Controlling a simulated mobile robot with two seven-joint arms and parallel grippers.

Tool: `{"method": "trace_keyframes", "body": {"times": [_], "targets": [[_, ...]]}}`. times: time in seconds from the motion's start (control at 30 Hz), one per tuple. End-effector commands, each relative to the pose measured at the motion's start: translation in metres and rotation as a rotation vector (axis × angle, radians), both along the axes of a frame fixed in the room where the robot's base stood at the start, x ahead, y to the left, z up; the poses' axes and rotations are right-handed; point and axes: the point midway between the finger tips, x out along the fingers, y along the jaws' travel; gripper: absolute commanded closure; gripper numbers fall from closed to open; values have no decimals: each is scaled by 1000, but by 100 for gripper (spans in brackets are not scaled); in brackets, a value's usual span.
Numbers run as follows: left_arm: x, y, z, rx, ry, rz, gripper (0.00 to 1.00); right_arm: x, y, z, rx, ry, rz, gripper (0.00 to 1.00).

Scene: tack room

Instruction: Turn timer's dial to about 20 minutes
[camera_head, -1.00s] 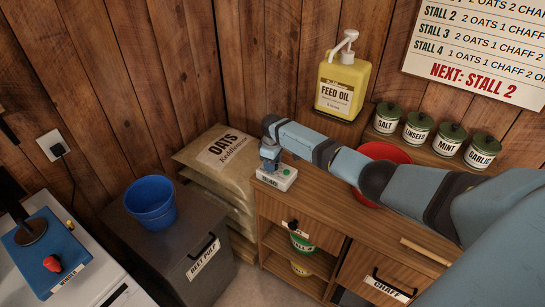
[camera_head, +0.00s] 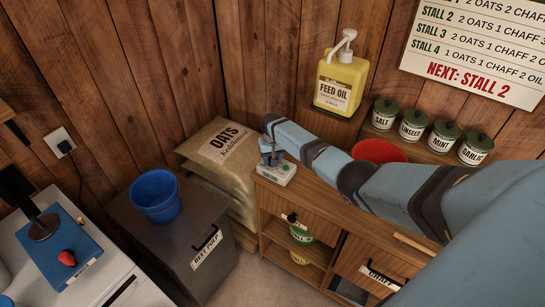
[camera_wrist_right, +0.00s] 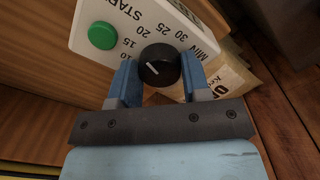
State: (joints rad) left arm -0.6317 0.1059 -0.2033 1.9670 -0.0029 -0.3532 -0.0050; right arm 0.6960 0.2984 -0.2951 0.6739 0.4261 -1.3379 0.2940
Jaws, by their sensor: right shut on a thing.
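The timer (camera_head: 284,175) is a small white box on the left end of the wooden cabinet top. In the right wrist view its white face (camera_wrist_right: 92,14) shows a green start button (camera_wrist_right: 102,35) and minute numbers around a black dial (camera_wrist_right: 159,66). The dial's white pointer line points up-left, roughly toward the 15. My right gripper (camera_head: 271,160) is over the timer; in the wrist view its two blue fingers (camera_wrist_right: 157,83) are shut on the dial from both sides. My left gripper is in neither view.
A yellow feed oil bottle (camera_head: 340,82) and several lidded jars (camera_head: 413,125) stand behind my right arm. A red bowl (camera_head: 378,151) is partly hidden by that arm. An oats sack (camera_head: 217,146) and blue bucket (camera_head: 155,196) are to the left.

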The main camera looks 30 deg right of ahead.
Motion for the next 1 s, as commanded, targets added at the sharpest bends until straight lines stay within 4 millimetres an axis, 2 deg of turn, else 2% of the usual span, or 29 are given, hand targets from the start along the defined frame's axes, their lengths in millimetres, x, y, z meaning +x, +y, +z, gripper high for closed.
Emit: {"method": "trace_keyframes", "body": {"times": [0.33,0.9,0.93,1.0], "targets": [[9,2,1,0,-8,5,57,0,-1,0,-1,-1,-146,80],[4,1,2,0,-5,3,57,1,-1,1,-1,-2,-173,80],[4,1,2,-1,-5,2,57,1,-1,1,-1,-2,-173,50],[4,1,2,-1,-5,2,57,1,-1,1,-1,-2,-173,46]]}}
